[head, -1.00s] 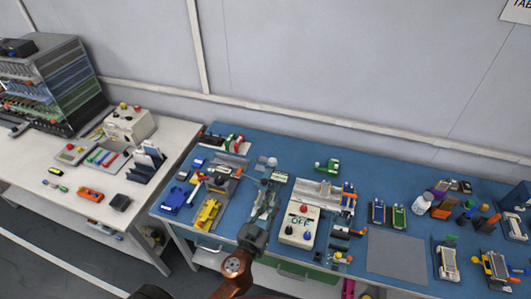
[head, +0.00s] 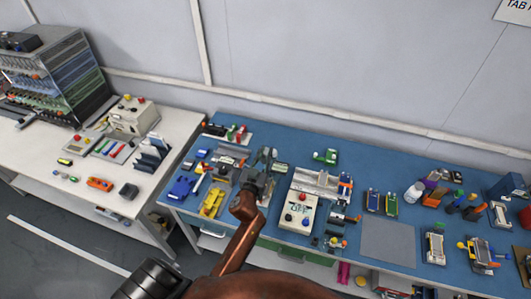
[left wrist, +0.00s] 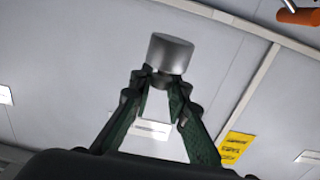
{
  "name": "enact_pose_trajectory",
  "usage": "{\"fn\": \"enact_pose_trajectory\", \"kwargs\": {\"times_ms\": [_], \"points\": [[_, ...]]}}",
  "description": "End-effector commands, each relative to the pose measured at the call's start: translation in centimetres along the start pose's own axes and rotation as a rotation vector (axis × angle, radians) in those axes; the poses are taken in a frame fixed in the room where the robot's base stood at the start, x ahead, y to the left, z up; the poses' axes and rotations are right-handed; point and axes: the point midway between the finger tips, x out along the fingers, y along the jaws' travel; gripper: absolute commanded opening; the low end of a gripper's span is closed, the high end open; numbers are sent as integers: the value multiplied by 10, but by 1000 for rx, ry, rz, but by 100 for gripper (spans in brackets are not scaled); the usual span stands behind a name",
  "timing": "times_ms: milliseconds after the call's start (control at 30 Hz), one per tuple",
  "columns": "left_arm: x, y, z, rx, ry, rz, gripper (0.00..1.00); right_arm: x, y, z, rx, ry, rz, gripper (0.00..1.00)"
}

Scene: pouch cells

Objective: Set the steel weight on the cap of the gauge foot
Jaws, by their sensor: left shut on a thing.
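A steel weight, a short grey metal cylinder (left wrist: 170,53), is held at the fingertips of my left gripper (left wrist: 160,82) in the left wrist view, with pale wall behind it. In the head view my left gripper (head: 265,160) is above the rear middle of the blue bench, left of the white control box. The weight is too small there to tell apart from the fingers. I cannot pick out the gauge foot or its cap with certainty; the gripper and arm cover part of that area. My right gripper does not show.
The blue bench (head: 410,168) is crowded. The white control box (head: 298,211) stands right of my left arm; yellow (head: 212,203) and blue (head: 181,187) fixtures stand left of it. A bare grey mat (head: 388,241) lies further right. A white side table (head: 52,180) is at left.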

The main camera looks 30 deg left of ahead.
Motion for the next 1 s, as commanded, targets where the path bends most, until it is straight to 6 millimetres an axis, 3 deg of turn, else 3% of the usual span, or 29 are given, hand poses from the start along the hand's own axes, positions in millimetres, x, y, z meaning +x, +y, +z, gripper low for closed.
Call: {"fn": "enact_pose_trajectory", "kwargs": {"times_ms": [200, 633, 1000], "points": [[0, 0, 13, -1, 3, 1, 0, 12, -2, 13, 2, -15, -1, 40], [0, 1, 51, 0, 2, 1, 0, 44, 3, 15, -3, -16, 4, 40], [0, 0, 56, 1, 4, 1, 0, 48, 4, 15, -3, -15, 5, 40]]}}
